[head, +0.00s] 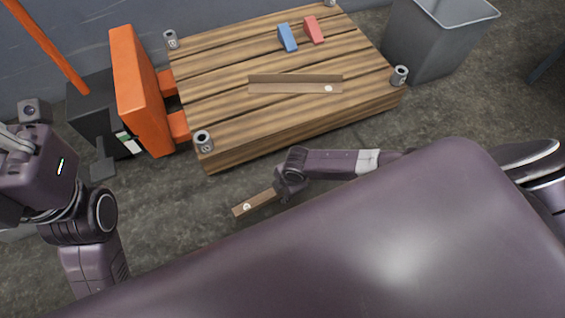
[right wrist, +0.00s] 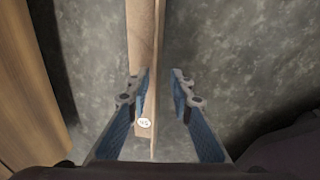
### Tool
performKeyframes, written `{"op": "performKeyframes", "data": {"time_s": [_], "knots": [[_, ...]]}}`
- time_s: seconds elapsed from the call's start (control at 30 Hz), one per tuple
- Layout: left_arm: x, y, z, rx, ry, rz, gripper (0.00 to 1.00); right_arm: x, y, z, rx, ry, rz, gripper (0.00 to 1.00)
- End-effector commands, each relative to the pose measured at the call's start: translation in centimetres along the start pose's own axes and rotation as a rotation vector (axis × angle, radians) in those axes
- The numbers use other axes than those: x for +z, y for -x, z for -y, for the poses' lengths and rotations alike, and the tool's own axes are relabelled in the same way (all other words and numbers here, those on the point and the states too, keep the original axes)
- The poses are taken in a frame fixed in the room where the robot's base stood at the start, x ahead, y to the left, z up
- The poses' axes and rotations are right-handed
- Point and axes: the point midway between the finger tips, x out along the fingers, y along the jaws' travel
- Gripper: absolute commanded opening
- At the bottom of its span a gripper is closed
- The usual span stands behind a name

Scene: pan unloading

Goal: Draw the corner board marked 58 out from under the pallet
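A brown corner board (head: 256,202) with a round white label lies on the floor in front of the pallet (head: 290,140). It also shows in the right wrist view (right wrist: 141,50), where its label looks like 45 or 46 but is hard to read. My right gripper (head: 284,190) is at this board; in the right wrist view its fingers (right wrist: 160,85) are apart, with the board's upright flange between them and a gap at the right finger. Another corner board (head: 290,85) lies on the pallet; its label is unreadable. My left gripper (head: 18,140) is at the far left, its fingers unclear.
Grey cylinders (head: 203,142) stand at the pallet's corners. A blue block (head: 287,38) and a red block (head: 314,30) lie on the pallet. An orange pallet jack (head: 138,90) is at its left, a grey bin (head: 430,45) at its right. Floor left of the board is clear.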

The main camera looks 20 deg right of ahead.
Motion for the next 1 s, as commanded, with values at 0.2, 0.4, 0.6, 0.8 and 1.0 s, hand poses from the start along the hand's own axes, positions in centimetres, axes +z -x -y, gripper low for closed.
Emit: {"op": "performKeyframes", "data": {"time_s": [0.2,0.4,0.6,0.8,1.0], "knots": [[0.0,0.0,0.0,0.000,0.000,0.000,0.00,0.0,0.0,0.0,0.000,0.000,0.000,0.25],[-0.1,-0.1,0.0,0.001,-0.001,-0.005,0.00,0.0,0.6,-0.1,0.001,0.000,-0.002,0.25],[-0.1,-0.1,0.0,0.001,-0.001,-0.004,0.00,0.0,3.0,0.0,0.001,0.001,-0.001,0.25],[-0.1,-0.1,0.0,0.000,-0.001,-0.003,0.00,0.1,6.7,-0.1,0.003,0.001,-0.001,0.25],[-0.1,-0.1,0.0,0.000,-0.001,-0.002,0.00,0.1,9.9,0.0,0.001,0.001,0.000,0.25]]}}
